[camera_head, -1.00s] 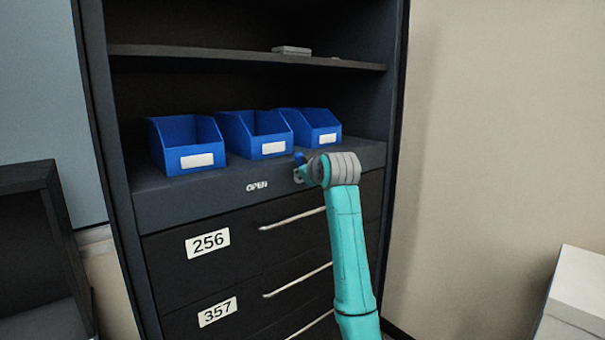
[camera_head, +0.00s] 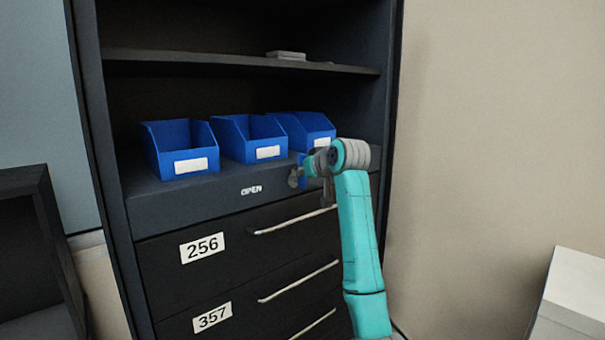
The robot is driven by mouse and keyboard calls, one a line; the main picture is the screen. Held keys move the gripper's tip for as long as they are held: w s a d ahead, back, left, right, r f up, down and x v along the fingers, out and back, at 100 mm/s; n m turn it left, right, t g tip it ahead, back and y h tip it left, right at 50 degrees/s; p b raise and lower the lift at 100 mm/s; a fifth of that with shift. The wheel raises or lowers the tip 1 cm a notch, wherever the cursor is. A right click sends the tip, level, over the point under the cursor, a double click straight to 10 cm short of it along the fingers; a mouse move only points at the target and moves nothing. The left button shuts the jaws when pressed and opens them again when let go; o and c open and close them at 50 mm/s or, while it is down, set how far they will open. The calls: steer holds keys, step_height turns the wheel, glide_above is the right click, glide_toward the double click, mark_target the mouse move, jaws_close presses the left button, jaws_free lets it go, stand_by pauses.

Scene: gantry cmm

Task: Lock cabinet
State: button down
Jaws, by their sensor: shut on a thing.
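The dark cabinet (camera_head: 205,205) stands ahead, with an open shelf bay above and closed drawers below. A white "OPEN" marking (camera_head: 251,190) is on the front strip above the top drawer. My gripper (camera_head: 297,178) is at this strip, to the right of the marking and in front of the rightmost blue bin. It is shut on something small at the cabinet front. The held part is too small and too covered by the gripper and wrist to make out, and I cannot tell if it is turned.
Three blue bins with white labels, such as the left bin (camera_head: 178,150), stand on the lower shelf. A dark open box (camera_head: 40,255) is at left, a pale box (camera_head: 570,300) at right.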

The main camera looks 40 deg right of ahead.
steer(key=c, duration=0.9)
jaws_free()
steer(key=shift+c, duration=0.2)
steer(key=v, duration=1.2)
